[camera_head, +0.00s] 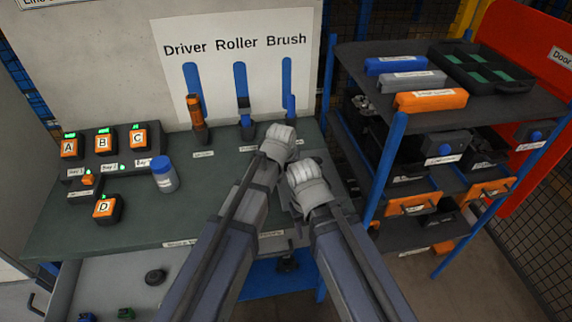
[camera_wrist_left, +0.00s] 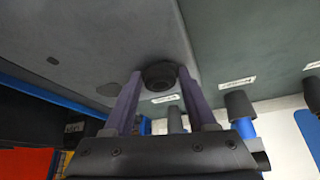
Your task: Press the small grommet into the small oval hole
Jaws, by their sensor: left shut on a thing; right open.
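My left gripper (camera_wrist_left: 160,78) is shut on a round black grommet (camera_wrist_left: 160,74), with one finger on each side. The grommet is at the surface of a grey panel (camera_wrist_left: 110,35); I cannot tell whether it touches or sits in a hole. The panel has a small dark oval mark (camera_wrist_left: 53,61) and a larger grey oval (camera_wrist_left: 108,90). In the head view my left gripper (camera_head: 280,140) is over the right part of the bench, its tips and the grommet hidden. My right gripper (camera_head: 305,178) is open, just in front and right of it.
A dark shelf rack (camera_head: 350,60) with boxes stands close at right. An open drawer (camera_head: 115,295) is in front.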

